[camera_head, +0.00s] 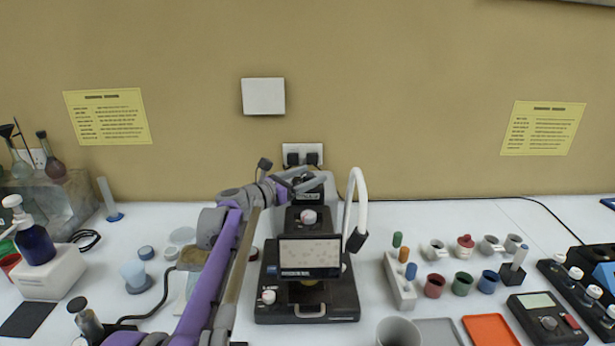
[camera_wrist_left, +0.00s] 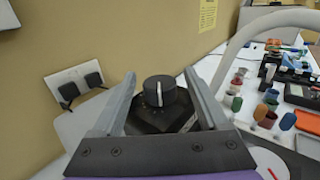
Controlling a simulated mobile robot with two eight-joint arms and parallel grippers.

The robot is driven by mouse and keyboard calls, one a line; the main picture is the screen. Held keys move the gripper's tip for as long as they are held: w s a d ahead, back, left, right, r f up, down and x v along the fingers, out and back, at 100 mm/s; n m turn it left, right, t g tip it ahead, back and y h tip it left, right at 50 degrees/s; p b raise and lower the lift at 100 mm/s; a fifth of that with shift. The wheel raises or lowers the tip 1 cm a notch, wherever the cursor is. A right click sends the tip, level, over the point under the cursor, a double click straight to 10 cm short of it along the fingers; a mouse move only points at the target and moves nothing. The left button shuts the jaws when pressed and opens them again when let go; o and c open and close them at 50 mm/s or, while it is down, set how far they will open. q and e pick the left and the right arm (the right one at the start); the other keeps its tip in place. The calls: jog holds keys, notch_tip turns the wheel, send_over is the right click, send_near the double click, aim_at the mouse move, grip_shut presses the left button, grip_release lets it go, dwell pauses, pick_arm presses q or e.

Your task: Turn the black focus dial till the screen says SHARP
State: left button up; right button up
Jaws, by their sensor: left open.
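The black focus dial (camera_wrist_left: 159,92) has a white line on its top and stands between the two fingers of my left gripper (camera_wrist_left: 160,80) in the left wrist view. The fingers are open, with a gap on each side of the dial. In the head view my left gripper (camera_head: 298,184) reaches over the back of the dark microscope (camera_head: 340,300), where I cannot clearly make out the dial. The screen (camera_head: 310,252) on the microscope's front shows a pale picture with dark specks; its lettering is too small to read. My right gripper is not in view.
A white curved lamp arm (camera_head: 361,195) rises just right of my gripper. Wall sockets with black plugs (camera_head: 302,156) are close behind. A pump bottle (camera_head: 36,243) stands at left.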

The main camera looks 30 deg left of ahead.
pick_arm(q)
grip_shut()
jog(key=shift+h, duration=0.3)
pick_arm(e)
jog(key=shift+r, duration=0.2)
